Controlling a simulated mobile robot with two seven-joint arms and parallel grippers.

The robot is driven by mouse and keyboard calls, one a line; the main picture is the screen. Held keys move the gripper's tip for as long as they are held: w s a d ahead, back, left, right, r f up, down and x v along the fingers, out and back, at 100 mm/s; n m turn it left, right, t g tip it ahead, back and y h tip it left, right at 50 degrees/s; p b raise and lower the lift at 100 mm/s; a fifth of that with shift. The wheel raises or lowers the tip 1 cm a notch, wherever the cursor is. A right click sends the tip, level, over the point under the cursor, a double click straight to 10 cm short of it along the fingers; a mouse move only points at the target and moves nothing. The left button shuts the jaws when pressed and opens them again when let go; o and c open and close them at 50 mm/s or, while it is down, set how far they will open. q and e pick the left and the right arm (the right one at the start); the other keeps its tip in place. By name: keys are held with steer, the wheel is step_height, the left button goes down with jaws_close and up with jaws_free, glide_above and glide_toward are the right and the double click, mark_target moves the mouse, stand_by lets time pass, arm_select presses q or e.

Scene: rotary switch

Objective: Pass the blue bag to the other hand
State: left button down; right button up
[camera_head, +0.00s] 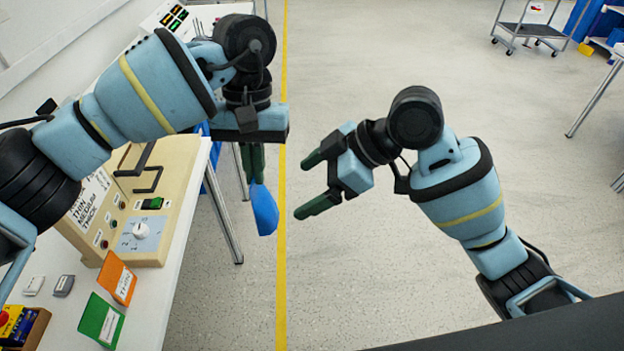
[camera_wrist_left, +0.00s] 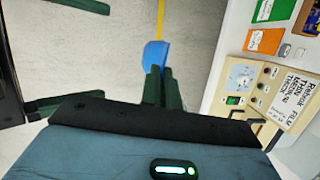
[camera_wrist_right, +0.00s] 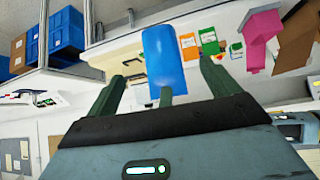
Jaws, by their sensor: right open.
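The blue bag (camera_head: 264,208) hangs below my left gripper (camera_head: 253,178), whose green fingers are closed together on its upper part. The left wrist view also shows the bag (camera_wrist_left: 155,55) at the tips of these close-set fingers (camera_wrist_left: 161,80). My right gripper (camera_head: 312,185) is open and empty. Its fingers point left toward the bag, with a gap between them and it. In the right wrist view the bag (camera_wrist_right: 163,55) appears between the two spread fingers (camera_wrist_right: 163,85). The part of the bag inside the left fingers is hidden.
A bench at the left holds a beige control panel (camera_head: 150,205) with a rotary switch (camera_head: 140,230). An orange card (camera_head: 117,279) and a green card (camera_head: 101,321) lie beside it. A trolley (camera_head: 528,30) stands far back.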

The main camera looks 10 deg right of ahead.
mark_target(271, 208)
steer(key=x, duration=1.2)
steer(key=shift+c, duration=0.3)
steer(key=c, duration=1)
arm_select(q)
steer(key=c, duration=1.6)
jaws_free()
steer(key=shift+d, duration=0.1)
steer(key=shift+r, duration=0.15)
steer(key=v, duration=1.1)
steer(key=shift+w+r, duration=0.15)
steer(key=shift+r, duration=0.2)
